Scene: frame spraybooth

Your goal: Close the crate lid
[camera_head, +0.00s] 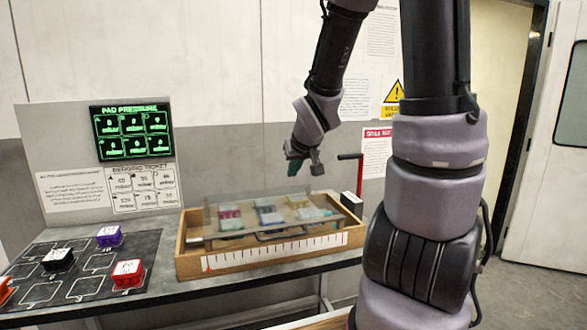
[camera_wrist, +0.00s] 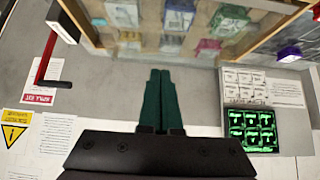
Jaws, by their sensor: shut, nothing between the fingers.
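The wooden crate (camera_head: 190,262) stands on the grey bench, with a ruler-like scale on its front wall. A clear, greyish lid panel (camera_head: 244,222) with a dark handle (camera_head: 285,234) at its front lies over the crate's top. Several coloured items show in the crate through or beside the panel. I cannot tell whether the lid is flush with the rim. My gripper (camera_head: 294,167) is above and behind the crate, apart from it. In the wrist view, my gripper (camera_wrist: 160,75) has its green fingers together and empty, and the crate's wooden edge (camera_wrist: 275,7) crosses the top.
A red lever (camera_head: 350,157) rises from a small white-topped box (camera_head: 351,203) at the crate's right end. Left of the crate, a dark outlined mat (camera_head: 85,285) holds several coloured blocks. A backboard (camera_head: 60,170) carries a green pressure display (camera_head: 132,132). Room above the crate is free.

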